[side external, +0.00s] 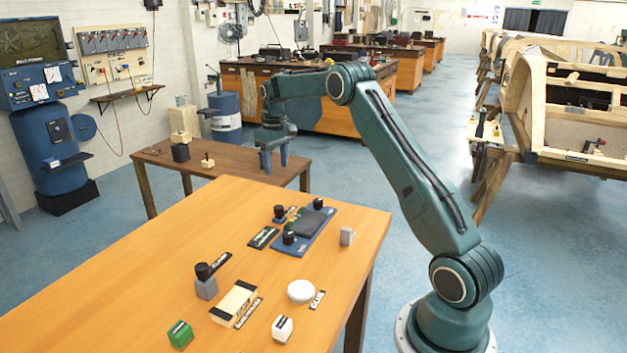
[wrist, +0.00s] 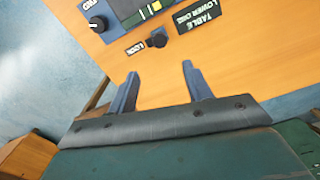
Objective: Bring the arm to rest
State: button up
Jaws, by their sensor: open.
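My gripper (side external: 273,158) hangs fingers down beyond the far edge of the orange wooden table (side external: 150,268), in front of the darker brown table. Its two blue fingers are apart with nothing between them, and the wrist view also shows the open gripper (wrist: 160,88) empty. The wrist view shows the orange table (wrist: 150,75) with a dark knob (wrist: 157,40) and a dark label (wrist: 199,15) ahead of the fingertips. My arm is raised and bent over from its base at the right.
A blue control panel (side external: 291,243) lies on the orange table. A white round disc (side external: 301,291), a cream block (side external: 233,303) and a green block (side external: 180,334) are nearer. The brown table (side external: 222,165) stands behind. Wooden frames (side external: 560,110) stand at the right.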

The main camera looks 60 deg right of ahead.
jog(key=shift+r, duration=0.1)
jog(key=s+a+r+n+t, duration=0.1)
jog(key=s+a+r, duration=0.5)
jog(key=a+r, duration=0.3)
jog(key=s+a+r+t, duration=0.2)
jog(key=s+a+r, duration=0.45)
jog(key=a, duration=0.35)
jog(key=s+a+f+n+t, duration=0.1)
jog(key=s+a, duration=0.4)
jog(key=s, duration=0.5)
jog(key=s+a+f+t, duration=0.1)
jog(key=s+a+f, duration=0.2)
jog(key=s+a, duration=0.3)
jog(key=s, duration=0.5)
jog(key=shift+n+t, duration=0.3)
jog(key=shift+n, duration=0.1)
